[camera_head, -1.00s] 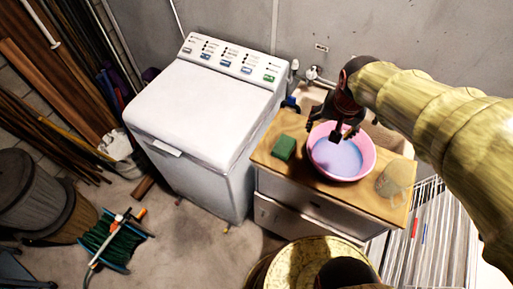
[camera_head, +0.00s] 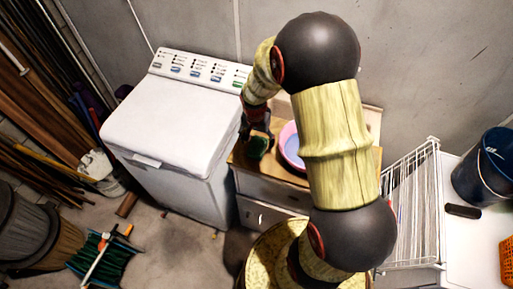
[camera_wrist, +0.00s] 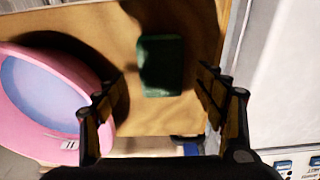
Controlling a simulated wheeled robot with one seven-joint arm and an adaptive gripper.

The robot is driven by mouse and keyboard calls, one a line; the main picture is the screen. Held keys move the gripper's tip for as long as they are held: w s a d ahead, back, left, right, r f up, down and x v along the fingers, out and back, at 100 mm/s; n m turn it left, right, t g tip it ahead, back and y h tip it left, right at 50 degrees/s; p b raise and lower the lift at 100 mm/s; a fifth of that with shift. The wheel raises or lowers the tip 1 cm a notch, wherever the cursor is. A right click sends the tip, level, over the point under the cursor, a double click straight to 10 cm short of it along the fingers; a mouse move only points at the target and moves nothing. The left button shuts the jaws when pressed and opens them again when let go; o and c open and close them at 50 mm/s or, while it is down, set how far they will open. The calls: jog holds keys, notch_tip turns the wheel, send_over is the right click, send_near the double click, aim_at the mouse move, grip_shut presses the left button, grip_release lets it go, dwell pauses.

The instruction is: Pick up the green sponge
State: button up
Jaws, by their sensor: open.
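The green sponge (camera_head: 257,147) lies on the wooden top of a small cabinet, beside the white washing machine. In the wrist view the sponge (camera_wrist: 161,65) lies flat on the wood, between and beyond the two fingers. My gripper (camera_wrist: 162,98) is open and empty, with one finger on each side of the sponge's line. In the head view my gripper (camera_head: 256,128) is above the sponge and partly covers it. A shadow falls on the sponge. I cannot tell the exact height of the fingertips above the wood.
A pink basin (camera_wrist: 45,95) with bluish liquid stands close to the left finger in the wrist view. The washing machine (camera_head: 165,130) borders the cabinet top (camera_wrist: 105,30). A drying rack (camera_head: 415,210) stands to the right in the head view.

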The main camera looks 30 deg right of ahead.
aim_at(257, 145)
jog(key=f, duration=0.4)
jog(key=shift+w+d+f, duration=0.1)
jog(key=shift+w, duration=0.1)
jog(key=shift+c, duration=1)
jog(key=c, duration=0.6)
jog(key=shift+r, duration=0.6)
notch_tip(257, 145, up, 2)
jog(key=shift+r, duration=0.1)
jog(key=s+a+r, duration=0.1)
jog(key=s+r, duration=0.2)
jog(key=s, duration=0.1)
jog(key=s+a+r, duration=0.1)
jog(key=s+r, duration=0.2)
jog(key=s, duration=0.2)
jog(key=s+a+r+p, duration=0.1)
jog(key=s+r, duration=0.2)
jog(key=s, duration=0.1)
jog(key=shift+s+a+r, duration=0.3)
jog(key=shift+r, duration=0.1)
